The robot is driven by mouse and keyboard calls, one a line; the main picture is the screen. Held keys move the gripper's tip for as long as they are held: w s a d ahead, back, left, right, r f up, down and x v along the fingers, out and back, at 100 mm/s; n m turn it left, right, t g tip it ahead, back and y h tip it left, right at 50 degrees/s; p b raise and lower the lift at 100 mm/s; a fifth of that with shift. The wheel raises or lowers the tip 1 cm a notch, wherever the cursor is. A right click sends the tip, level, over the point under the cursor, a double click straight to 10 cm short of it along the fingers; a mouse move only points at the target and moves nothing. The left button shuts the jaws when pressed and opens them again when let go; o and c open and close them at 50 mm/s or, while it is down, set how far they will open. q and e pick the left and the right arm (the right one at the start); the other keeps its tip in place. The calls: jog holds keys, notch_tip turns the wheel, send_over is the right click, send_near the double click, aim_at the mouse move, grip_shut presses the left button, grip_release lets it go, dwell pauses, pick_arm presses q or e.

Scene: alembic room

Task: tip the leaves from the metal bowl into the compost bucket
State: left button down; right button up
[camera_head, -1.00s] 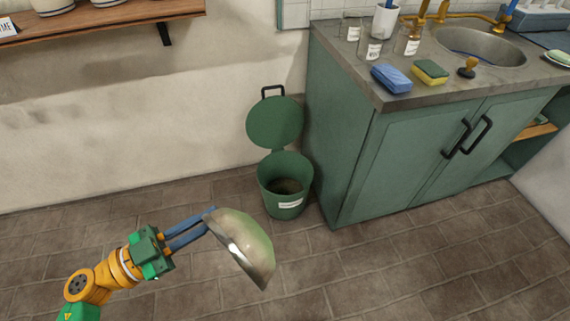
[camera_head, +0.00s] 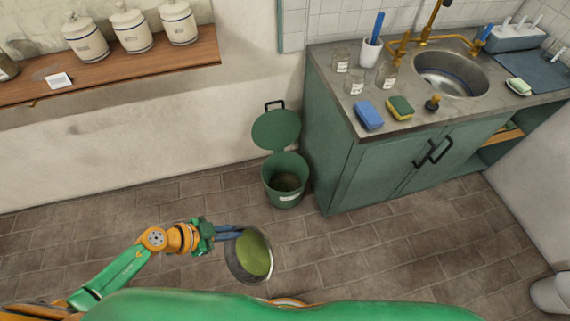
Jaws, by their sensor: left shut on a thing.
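My left gripper (camera_head: 238,232) is shut on the rim of the metal bowl (camera_head: 236,268) and holds it in front of the bucket and a little left of it. The bowl's open side faces up towards the camera, somewhat tilted. Its inside looks smooth and green; I cannot tell if this is leaves or a reflection. The green compost bucket (camera_head: 286,194) stands on the floor with its round lid (camera_head: 275,130) raised at the back. Dark brownish stuff shows inside it. The bowl and bucket are apart. My right gripper is not in view.
The green sink cabinet (camera_head: 385,175) stands close to the bucket's right. The wall is behind it. A wooden shelf (camera_head: 150,70) with white jars hangs at upper left. A white round object (camera_head: 551,293) stands at lower right. Tiled floor around the bowl is clear.

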pick_arm(q)
jog(key=shift+w+r+g+y+b, duration=0.1)
jog(key=shift+r+g+y+b, duration=0.15)
jog(key=shift+g+y+b, duration=0.2)
jog(key=g+y, duration=0.1)
jog(key=r+g+y, duration=0.1)
jog(key=g+y, duration=0.1)
jog(key=shift+w+n, duration=0.1)
jog(key=shift+n, duration=0.2)
jog(key=shift+r+g+y, duration=0.15)
jog(key=shift+g+y, duration=0.9)
jog(key=shift+s+a, duration=0.1)
jog(key=shift+s, duration=0.1)
